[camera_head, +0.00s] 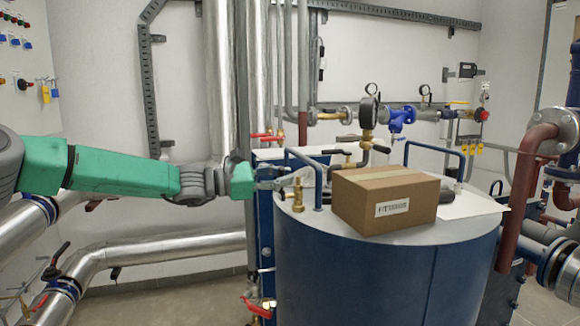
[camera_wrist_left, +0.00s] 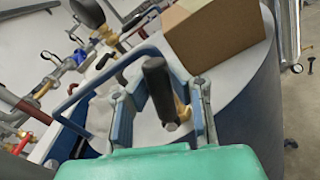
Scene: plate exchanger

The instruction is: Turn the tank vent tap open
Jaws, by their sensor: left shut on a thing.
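The tank vent tap (camera_head: 298,194) is a small brass valve on the grey top of the blue tank (camera_head: 375,275), near its left edge. In the left wrist view its black handle (camera_wrist_left: 157,88) stands between my fingers, with the brass body (camera_wrist_left: 183,106) beside it. My left gripper (camera_head: 290,178) reaches in from the left at the tap. In the left wrist view, my left gripper (camera_wrist_left: 163,108) has one finger on each side of the handle and is shut on it. The exact contact points are hard to see. My right gripper is in neither view.
A cardboard box (camera_head: 385,200) stands on the tank top just right of the tap. A blue bar handle (camera_head: 318,182) rises close to my fingers. Gauges, a blue valve (camera_head: 400,118) and red-handled taps (camera_head: 262,136) are behind. Silver pipes (camera_head: 150,250) run below my arm.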

